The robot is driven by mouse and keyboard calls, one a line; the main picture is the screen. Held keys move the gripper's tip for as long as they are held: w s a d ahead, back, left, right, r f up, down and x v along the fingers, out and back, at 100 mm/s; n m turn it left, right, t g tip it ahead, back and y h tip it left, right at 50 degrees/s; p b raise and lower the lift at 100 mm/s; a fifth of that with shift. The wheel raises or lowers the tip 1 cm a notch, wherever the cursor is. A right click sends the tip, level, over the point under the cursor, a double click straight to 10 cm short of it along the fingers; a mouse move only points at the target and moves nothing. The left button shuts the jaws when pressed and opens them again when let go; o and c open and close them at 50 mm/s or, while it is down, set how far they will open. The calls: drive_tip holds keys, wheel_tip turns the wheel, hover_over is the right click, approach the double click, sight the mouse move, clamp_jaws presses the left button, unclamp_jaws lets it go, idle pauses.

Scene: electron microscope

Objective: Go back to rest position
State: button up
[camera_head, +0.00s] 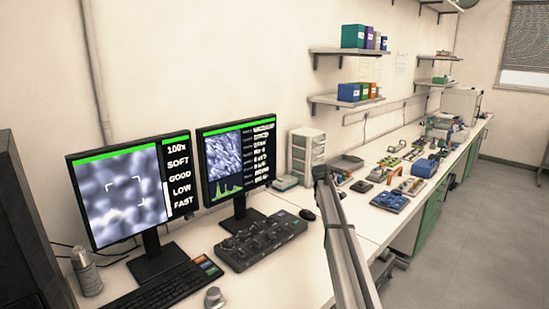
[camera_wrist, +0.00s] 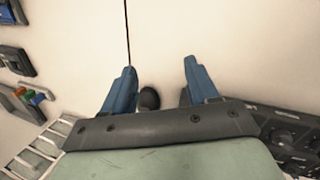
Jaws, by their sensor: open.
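My gripper (camera_wrist: 159,66) shows in the wrist view with its two blue fingers spread apart. Nothing is held between them. The fingers are over the white desk, and a black mouse (camera_wrist: 149,98) shows in the gap between them, lower down. In the head view, a grey link of my arm stands over the desk at the middle right. I cannot make out the fingers there. The mouse (camera_head: 307,215) lies just left of that link.
Two monitors (camera_head: 125,190) (camera_head: 238,160), a black control panel (camera_head: 262,240) and a keyboard (camera_head: 165,290) are on the left desk. A white drawer unit (camera_head: 306,155) stands behind my arm. Tools and trays, including a blue one (camera_head: 390,201), crowd the right bench. The floor (camera_head: 470,240) is clear.

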drive_tip(key=s+d+f+m+h, duration=0.1)
drive_tip(key=s+d+f+m, duration=0.15)
drive_tip(key=d, duration=0.75)
drive_tip(key=s+d+f+m+h, duration=0.1)
drive_tip(key=s+d+f, duration=0.15)
drive_tip(key=d, duration=0.75)
drive_tip(key=s+d+f+m+h, duration=0.1)
drive_tip(key=s+d+f+m, duration=0.15)
drive_tip(key=d, duration=0.75)
drive_tip(key=s+d+f, duration=0.2)
drive_tip(key=s+f, duration=0.3)
drive_tip(key=f, duration=0.1)
drive_tip(key=s+a+f+m+g+y, duration=0.1)
drive_tip(key=s+a+f+g+y, duration=0.1)
drive_tip(key=s+a+f, duration=1.1)
drive_tip(key=s+a+f+m+g+y, duration=0.2)
drive_tip(key=s+a+f, duration=0.8)
drive_tip(key=s+f, duration=0.6)
drive_tip(key=s+a+f+m+g, duration=0.1)
drive_tip(key=s+a, duration=0.4)
drive_tip(key=s, duration=0.8)
drive_tip(key=s+a+f+g+y, duration=0.1)
drive_tip(key=s+a, duration=0.4)
drive_tip(key=s, duration=0.8)
drive_tip(key=s+a+f+m+g, duration=0.1)
drive_tip(key=s+a, duration=0.4)
drive_tip(key=s, duration=0.8)
drive_tip(key=shift+s+f+m+g+y, duration=0.3)
drive_tip(key=shift+g+y, duration=0.1)
drive_tip(key=shift+g, duration=0.5)
